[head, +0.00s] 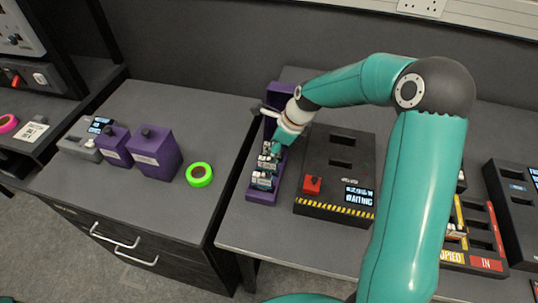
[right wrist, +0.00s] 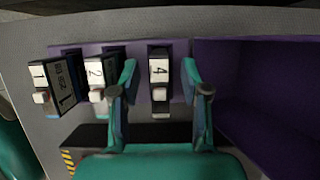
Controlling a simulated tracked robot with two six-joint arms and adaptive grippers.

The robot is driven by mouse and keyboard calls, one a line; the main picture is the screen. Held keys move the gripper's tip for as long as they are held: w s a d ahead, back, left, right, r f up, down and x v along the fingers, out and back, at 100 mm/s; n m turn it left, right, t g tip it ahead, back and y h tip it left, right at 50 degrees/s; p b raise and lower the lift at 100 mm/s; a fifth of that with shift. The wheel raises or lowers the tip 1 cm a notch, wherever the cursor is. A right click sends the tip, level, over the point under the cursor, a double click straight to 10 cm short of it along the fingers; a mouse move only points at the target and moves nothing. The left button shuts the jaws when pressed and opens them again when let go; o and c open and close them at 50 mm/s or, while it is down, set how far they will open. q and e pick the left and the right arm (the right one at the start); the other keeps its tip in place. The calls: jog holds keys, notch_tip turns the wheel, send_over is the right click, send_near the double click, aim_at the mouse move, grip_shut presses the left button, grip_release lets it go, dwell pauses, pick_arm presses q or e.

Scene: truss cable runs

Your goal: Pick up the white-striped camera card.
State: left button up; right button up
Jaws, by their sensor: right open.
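A purple rack (head: 262,196) on the right-hand bench holds several cards (head: 262,180) in a row. In the right wrist view, the dark cards have white labels marked 1 (right wrist: 41,77), 2 (right wrist: 96,72) and 4 (right wrist: 159,70). I cannot tell which of them is the white-striped camera card. My right gripper (head: 276,150) is over the far part of the rack. Its open fingers (right wrist: 158,80) stand on either side of card 4, with nothing visibly gripped. The left finger is close beside card 2. My left gripper is not in view.
A dark box with a red button (head: 312,185) and a "WAITING" screen stands right of the rack. Purple boxes (head: 154,152) and a green tape roll (head: 199,174) are on the left bench. A gap separates the benches. More slotted panels (head: 480,225) lie at right.

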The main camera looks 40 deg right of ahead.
jog(key=shift+c, duration=0.2)
grip_shut()
jog(key=shift+r, duration=0.2)
